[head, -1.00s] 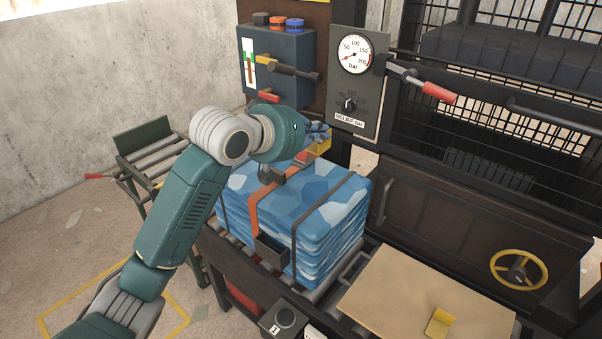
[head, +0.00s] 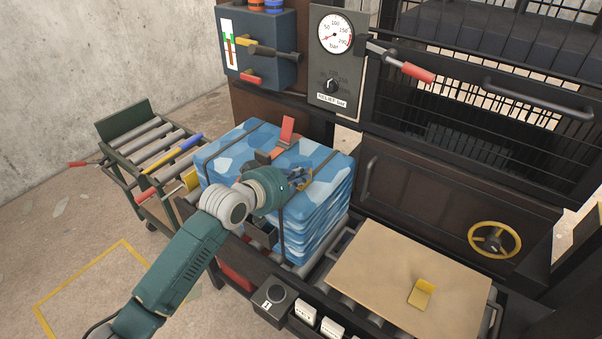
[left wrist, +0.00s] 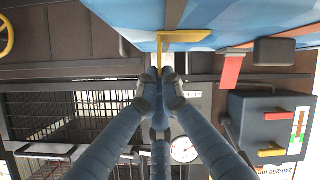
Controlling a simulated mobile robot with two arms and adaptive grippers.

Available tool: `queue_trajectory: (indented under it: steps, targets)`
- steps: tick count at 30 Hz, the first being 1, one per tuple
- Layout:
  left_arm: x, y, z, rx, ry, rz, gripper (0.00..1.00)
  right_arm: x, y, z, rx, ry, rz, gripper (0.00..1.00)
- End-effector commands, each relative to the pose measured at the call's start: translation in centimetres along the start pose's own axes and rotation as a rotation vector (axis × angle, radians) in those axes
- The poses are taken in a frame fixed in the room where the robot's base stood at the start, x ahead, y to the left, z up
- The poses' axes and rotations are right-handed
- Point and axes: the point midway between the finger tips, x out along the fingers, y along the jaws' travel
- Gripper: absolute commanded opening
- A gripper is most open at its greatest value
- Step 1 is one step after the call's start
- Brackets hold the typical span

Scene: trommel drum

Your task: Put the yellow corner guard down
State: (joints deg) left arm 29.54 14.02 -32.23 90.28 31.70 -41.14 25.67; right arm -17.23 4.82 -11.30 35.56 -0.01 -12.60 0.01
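My left gripper (head: 300,182) is in front of the blue bale in the head view, near its upper front edge. In the left wrist view its fingers (left wrist: 160,82) are closed around one leg of a yellow L-shaped corner guard (left wrist: 184,37), whose other leg lies close along the blue bale (left wrist: 110,14). I cannot tell whether guard and bale touch. In the head view the gripper mostly hides this guard. A second yellow guard (head: 421,293) lies on the tan board (head: 375,270). A yellow piece (head: 190,180) shows at the bale's left side. My right gripper is not in view.
A roller cart (head: 150,150) stands at left. The gauge panel (head: 335,60), red-tipped lever (head: 415,72) and yellow handwheel (head: 494,239) are on the machine behind. Much of the tan board is bare.

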Motion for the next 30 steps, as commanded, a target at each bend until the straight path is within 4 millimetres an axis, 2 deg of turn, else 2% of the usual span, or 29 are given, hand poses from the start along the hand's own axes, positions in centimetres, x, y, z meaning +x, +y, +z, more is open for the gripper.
queue_trajectory:
  steps: [5, 8, 9, 20, 23, 30]
  targets:
    - [0.0, 0.0, 0.1, 0.001, 0.0, 0.0, 0.0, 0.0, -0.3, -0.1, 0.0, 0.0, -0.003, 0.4]
    - [0.0, 0.0, 0.1, 0.0, -0.001, 0.0, 0.21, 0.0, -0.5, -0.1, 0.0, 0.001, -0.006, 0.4]
    - [0.0, 0.0, 0.1, 0.0, -0.001, 0.0, 0.24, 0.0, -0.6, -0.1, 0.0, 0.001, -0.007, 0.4]
    - [-0.5, -0.1, 0.1, 0.001, 0.0, 0.0, 0.24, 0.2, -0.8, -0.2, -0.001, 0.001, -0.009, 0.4]
    - [-1.6, -0.1, 0.1, 0.002, 0.001, 0.001, 0.24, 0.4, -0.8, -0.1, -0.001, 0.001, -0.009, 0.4]
    - [-6.3, -0.2, 0.2, 0.004, 0.001, -0.001, 0.24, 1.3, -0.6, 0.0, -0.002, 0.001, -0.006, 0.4]
